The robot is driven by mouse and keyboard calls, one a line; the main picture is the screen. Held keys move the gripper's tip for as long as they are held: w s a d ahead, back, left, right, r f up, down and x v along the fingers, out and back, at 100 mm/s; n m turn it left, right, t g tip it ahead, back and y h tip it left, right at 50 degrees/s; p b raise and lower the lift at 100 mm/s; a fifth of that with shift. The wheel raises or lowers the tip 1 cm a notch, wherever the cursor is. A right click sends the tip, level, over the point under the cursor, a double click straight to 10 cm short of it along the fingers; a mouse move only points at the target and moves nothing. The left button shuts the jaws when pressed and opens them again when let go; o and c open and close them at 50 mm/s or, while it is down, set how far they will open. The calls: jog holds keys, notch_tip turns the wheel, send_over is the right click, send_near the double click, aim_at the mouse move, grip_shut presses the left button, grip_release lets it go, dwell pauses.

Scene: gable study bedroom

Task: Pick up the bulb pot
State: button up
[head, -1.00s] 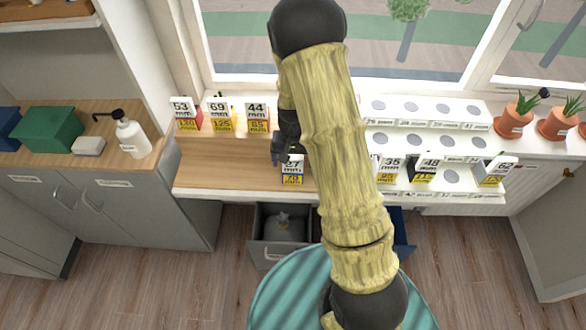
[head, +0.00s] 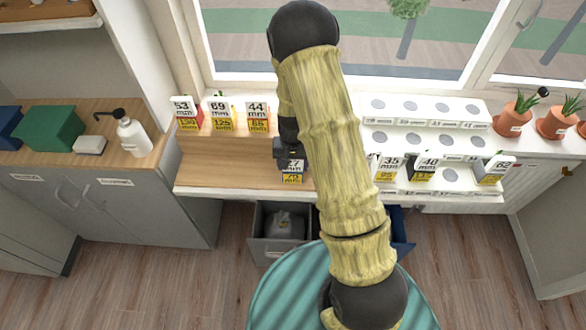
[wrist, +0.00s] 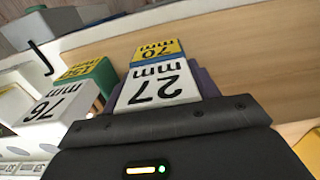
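Several terracotta pots with green shoots, such as one pot (head: 514,124) and another (head: 557,124), stand on the sill at the right and look like bulb pots. No pot carries a readable name, so I cannot tell which is meant. My gripper (head: 284,156) is far to their left, low at the wooden shelf, by a small item with a "27 mm / 70" card (head: 292,178). In the wrist view this 27 mm card (wrist: 158,85) lies directly ahead of my gripper, with dark purple finger parts close on both sides. I cannot see whether they touch it.
Other number-carded items (head: 221,117) stand on the wooden step shelf (head: 215,179); more stand on the white tiered rack (head: 415,137). A soap bottle (head: 132,137) and green box (head: 48,130) are on the left cabinet.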

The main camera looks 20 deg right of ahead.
jog(key=c, duration=0.5)
jog(key=shift+r, duration=0.1)
jog(key=shift+c, duration=0.2)
notch_tip(320, 180, up, 10)
jog(key=shift+f+b, duration=0.1)
jog(key=shift+b, duration=0.85)
